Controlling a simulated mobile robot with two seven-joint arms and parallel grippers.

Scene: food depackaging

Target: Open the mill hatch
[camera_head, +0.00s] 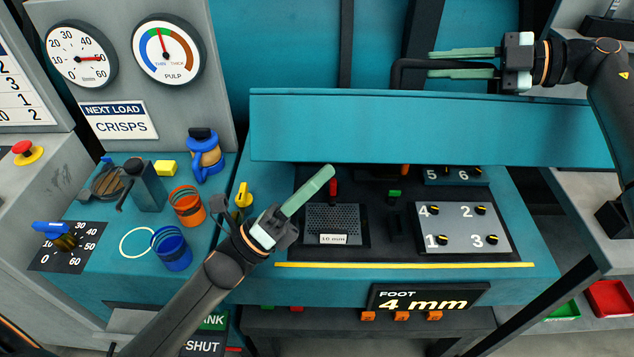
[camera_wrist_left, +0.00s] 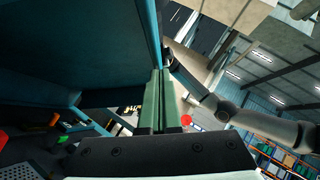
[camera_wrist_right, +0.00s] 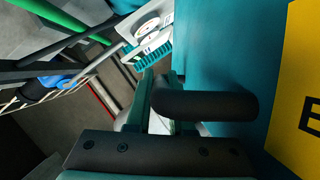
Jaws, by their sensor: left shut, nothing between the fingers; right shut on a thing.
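The mill hatch (camera_head: 420,135) is a wide teal panel, held raised above the dark mill bay, whose front part shows below it. Its black bar handle (camera_head: 398,75) stands at the top edge and also shows in the right wrist view (camera_wrist_right: 205,104). My right gripper (camera_head: 432,62) is shut on the handle, coming in from the right. My left gripper (camera_head: 328,173) is shut and empty, its green fingers pointing up and right near the hatch's lower left edge. I cannot tell whether they touch it. In the left wrist view the fingers (camera_wrist_left: 160,85) lie together beside a teal panel.
Under the hatch are a mesh plate (camera_head: 333,222) and a grey numbered panel (camera_head: 463,226). A yellow line (camera_head: 400,265) marks the front edge.

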